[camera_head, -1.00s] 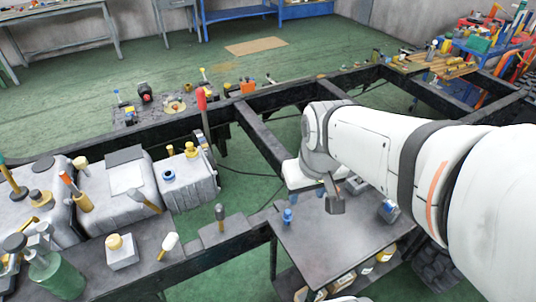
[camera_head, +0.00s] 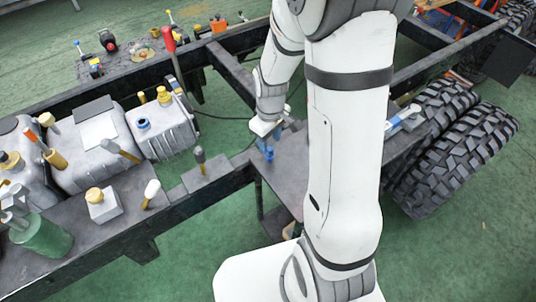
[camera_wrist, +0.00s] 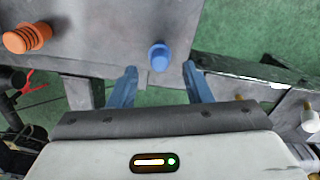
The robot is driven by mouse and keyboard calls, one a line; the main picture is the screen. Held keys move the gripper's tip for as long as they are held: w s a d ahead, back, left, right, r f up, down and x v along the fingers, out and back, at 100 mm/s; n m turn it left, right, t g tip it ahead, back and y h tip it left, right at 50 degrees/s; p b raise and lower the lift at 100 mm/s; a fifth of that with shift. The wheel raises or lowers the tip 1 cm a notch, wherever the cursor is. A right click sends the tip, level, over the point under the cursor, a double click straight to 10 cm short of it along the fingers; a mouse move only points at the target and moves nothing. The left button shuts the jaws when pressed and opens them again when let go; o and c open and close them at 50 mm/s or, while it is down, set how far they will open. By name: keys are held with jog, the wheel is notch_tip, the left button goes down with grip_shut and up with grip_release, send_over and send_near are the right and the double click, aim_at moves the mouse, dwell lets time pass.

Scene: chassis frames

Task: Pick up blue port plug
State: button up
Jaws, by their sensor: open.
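The blue port plug (camera_wrist: 159,57) stands on a grey metal plate near its edge. In the wrist view it lies just beyond and between the two blue fingertips of my gripper (camera_wrist: 160,70), with space on both sides. My gripper is open and empty, and the fingers do not visibly touch the plug. In the head view my gripper (camera_head: 265,130) is low over the corner of the plate (camera_head: 285,178), and the blue plug (camera_head: 269,153) shows just below it, partly covered.
An orange ribbed plug (camera_wrist: 27,38) stands on the plate at the left of the wrist view. Left of the plate are a grey tank with a blue ring (camera_head: 143,124), a dark-handled tool (camera_head: 200,160) and a white-headed tool (camera_head: 151,191). Tyres (camera_head: 455,150) stand at right.

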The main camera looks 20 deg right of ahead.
aim_at(270, 148)
notch_tip(270, 148, down, 4)
jog(key=shift+f, duration=0.25)
jog(key=shift+c, duration=0.6)
grip_shut()
